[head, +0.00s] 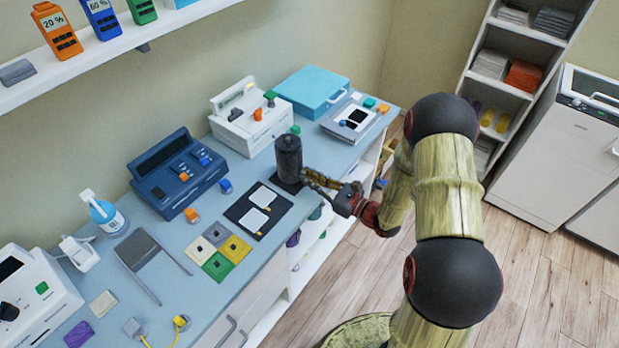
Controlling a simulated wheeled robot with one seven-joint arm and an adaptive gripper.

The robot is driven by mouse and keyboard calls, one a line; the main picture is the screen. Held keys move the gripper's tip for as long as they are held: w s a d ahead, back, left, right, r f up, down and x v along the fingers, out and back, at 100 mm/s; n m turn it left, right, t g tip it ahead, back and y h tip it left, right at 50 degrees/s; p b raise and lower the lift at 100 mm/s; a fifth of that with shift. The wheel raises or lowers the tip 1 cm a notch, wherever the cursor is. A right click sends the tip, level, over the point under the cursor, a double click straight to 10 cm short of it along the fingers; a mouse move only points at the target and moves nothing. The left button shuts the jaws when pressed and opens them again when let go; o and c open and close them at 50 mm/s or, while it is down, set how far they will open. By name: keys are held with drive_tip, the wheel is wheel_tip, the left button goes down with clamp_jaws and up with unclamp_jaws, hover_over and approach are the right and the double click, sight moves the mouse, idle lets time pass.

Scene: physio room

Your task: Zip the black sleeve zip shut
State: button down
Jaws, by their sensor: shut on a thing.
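The black sleeve (288,156) stands upright as a dark cylinder on a small black base (287,184) near the front edge of the bench. My gripper (308,177) reaches in from the right. Its fingertips are at the lower right side of the sleeve, shut on the sleeve's zip. The zip pull and the zip line are too small and too covered by the fingers to make out, so I cannot tell how far the zip is closed.
A blue device (178,172) and a white device (251,117) stand behind the sleeve. A black board with white pads (258,210) lies to its left. A flat device (353,120) and a turquoise case (311,91) are at the back right. Open floor (540,290) lies right.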

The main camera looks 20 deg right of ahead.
drive_tip(key=shift+s+f, duration=0.1)
drive_tip(key=shift+f, duration=0.55)
drive_tip(key=c, duration=1.8)
unclamp_jaws()
drive_tip(key=shift+c, duration=0.2)
drive_tip(key=v, duration=1.2)
